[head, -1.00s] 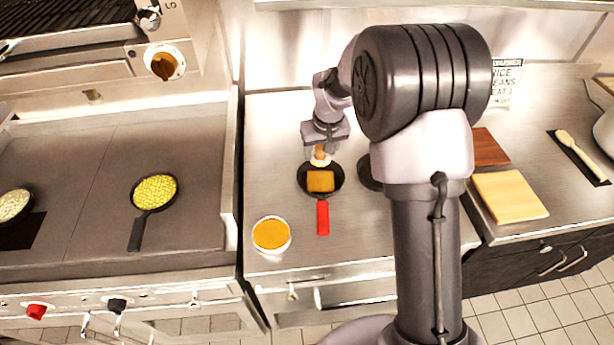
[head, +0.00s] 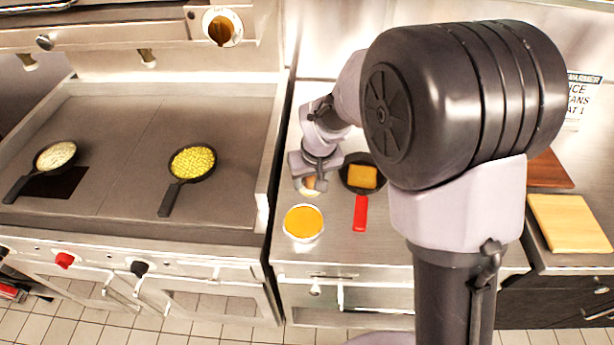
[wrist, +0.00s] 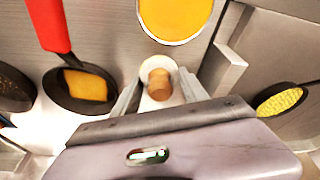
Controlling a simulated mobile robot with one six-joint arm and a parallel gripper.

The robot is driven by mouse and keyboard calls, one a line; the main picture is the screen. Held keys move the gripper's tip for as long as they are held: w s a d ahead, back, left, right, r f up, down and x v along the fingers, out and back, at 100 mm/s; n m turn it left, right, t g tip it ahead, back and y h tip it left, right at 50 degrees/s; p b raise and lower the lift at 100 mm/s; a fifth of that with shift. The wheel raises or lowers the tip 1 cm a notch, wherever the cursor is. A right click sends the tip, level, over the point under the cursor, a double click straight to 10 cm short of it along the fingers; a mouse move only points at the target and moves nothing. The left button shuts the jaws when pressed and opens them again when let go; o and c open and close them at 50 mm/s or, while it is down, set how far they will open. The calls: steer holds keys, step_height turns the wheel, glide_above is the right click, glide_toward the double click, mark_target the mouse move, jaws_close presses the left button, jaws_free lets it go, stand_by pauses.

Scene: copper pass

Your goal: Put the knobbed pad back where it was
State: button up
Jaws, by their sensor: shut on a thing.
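The knobbed pad (head: 309,187) is a pale round disc with a brown wooden knob. In the head view it is at the lower end of my gripper (head: 313,178), left of the red-handled pan and behind the orange-filled bowl. In the wrist view the pad (wrist: 150,68) and its brown knob sit between the two fingers of my gripper (wrist: 158,92), which is shut on it. I cannot tell whether the pad's underside touches the counter. A dark pan (head: 349,186) with a red handle holds a golden-brown square piece (head: 362,177).
A white bowl (head: 287,228) of orange contents stands just in front of the pad. The raised griddle edge (head: 268,190) is close on the left. A pan of yellow food (head: 168,199) and a pan of white food (head: 38,164) are on the griddle. Wooden boards (head: 572,226) lie right.

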steer(key=w, duration=0.2)
steer(key=w+a, duration=0.1)
steer(key=w, duration=0.1)
steer(key=shift+a+f, duration=0.1)
steer(key=shift+f, duration=0.1)
step_height(320, 180, down, 3)
steer(key=shift+f+b, duration=0.2)
steer(key=shift+b, duration=0.8)
steer(key=shift+f, duration=0.2)
steer(key=o, duration=1.3)
